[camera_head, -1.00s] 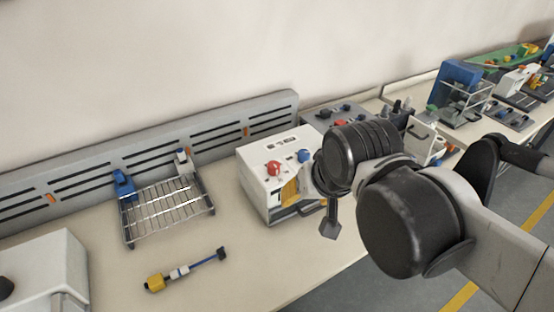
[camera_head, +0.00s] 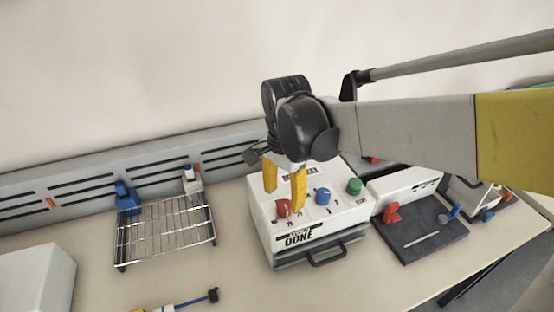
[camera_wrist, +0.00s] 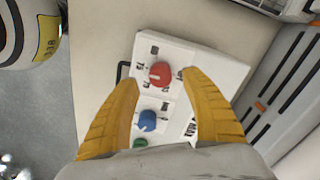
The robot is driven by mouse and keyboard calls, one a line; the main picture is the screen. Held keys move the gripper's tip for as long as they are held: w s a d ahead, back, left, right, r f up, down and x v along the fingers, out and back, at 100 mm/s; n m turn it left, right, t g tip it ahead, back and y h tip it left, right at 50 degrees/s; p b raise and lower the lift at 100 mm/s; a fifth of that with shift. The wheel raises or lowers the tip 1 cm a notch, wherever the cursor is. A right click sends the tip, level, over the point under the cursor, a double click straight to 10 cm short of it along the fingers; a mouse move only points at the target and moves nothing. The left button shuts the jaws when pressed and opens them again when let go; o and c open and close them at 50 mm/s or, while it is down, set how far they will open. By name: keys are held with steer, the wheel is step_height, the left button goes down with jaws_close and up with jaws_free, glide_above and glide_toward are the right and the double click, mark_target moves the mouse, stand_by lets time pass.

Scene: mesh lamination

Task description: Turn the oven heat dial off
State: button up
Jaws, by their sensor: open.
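The oven (camera_head: 330,226) is a white box with a front handle and a "DONE" label on its front. Its top carries a red dial (camera_head: 283,208), a blue dial (camera_head: 323,196) and a green dial (camera_head: 354,186). Their labels are too small to read. My gripper (camera_head: 284,199) points down over the red dial with its yellow fingers apart. In the wrist view, the red dial (camera_wrist: 160,74) shows between the open fingertips (camera_wrist: 159,80), with a gap on each side. The blue dial (camera_wrist: 147,120) and partly hidden green dial (camera_wrist: 140,143) lie nearer the palm.
A wire rack (camera_head: 165,229) stands left of the oven. A yellow and blue tool (camera_head: 180,303) lies at the bench front. A dark tray (camera_head: 425,240) with small parts is right of the oven. A slotted grey rail (camera_head: 80,187) runs behind.

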mark_target(283, 204)
step_height(283, 204, down, 5)
steer(key=shift+r+b, duration=0.1)
steer(key=shift+b, duration=0.6)
steer(key=shift+c, duration=0.5)
steer(key=c, duration=1.1)
